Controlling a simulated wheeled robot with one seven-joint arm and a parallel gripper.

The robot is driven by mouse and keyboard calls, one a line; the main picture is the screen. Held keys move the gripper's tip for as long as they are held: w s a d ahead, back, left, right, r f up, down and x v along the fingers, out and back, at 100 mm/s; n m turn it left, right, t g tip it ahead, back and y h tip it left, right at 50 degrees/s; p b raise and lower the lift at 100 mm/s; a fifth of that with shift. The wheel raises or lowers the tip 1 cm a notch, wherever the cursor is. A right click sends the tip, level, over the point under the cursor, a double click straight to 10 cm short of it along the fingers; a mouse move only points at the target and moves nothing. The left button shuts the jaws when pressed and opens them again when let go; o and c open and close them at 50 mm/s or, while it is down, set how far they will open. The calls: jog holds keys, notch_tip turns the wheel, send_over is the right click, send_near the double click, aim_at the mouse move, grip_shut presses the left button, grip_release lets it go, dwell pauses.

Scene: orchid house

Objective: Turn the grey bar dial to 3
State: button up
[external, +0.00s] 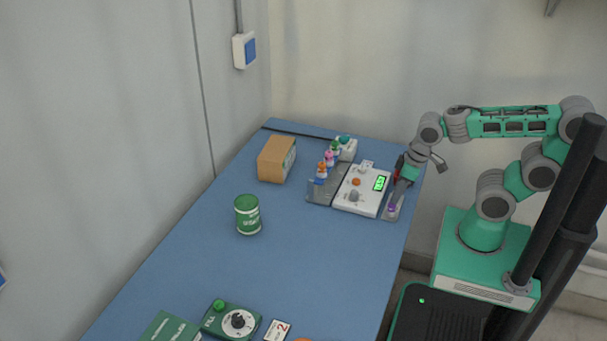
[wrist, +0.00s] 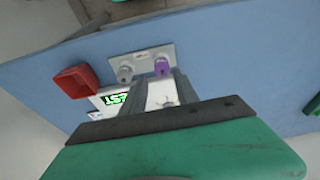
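A white device (external: 363,190) with a lit green display (external: 380,183), an orange button (external: 356,182) and a grey knob (external: 354,196) lies at the table's far right. Beside it is a small grey panel (wrist: 142,63) with a grey knob (wrist: 125,74) and a purple knob (wrist: 162,66). I cannot read the setting of any grey knob.
A red box-like part (wrist: 76,82) sits close beside the gripper. Small figures (external: 328,163), a cardboard box (external: 277,159) and a green can (external: 248,214) stand farther left. A green device (external: 213,322) with a round dial lies at the front. The middle of the table is clear.

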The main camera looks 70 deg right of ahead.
jog(key=shift+o, duration=0.7)
jog(key=shift+w+r, duration=0.1)
jog(key=shift+r, duration=0.05)
jog(key=shift+o, duration=0.2)
jog(key=w+r+n+p, duration=0.1)
jog(key=w+n+p, duration=0.1)
jog(key=w+n, duration=0.1)
jog(key=w+r+n+y+p, duration=0.1)
jog(key=shift+w+d+r+g, duration=0.1)
jog(key=shift+w+r+g, duration=0.05)
jog(key=shift+r+g, duration=0.2)
jog(key=n+y+p, duration=0.3)
jog(key=n+p, duration=0.1)
jog(key=n, duration=0.4)
send_near(355, 192)
jog(key=n, duration=0.1)
jog(key=shift+g, duration=0.25)
jog(key=x, duration=0.8)
jog(key=shift+w+f, duration=0.25)
jog(key=shift+w, duration=0.05)
jog(key=shift+c, duration=0.6)
grip_shut()
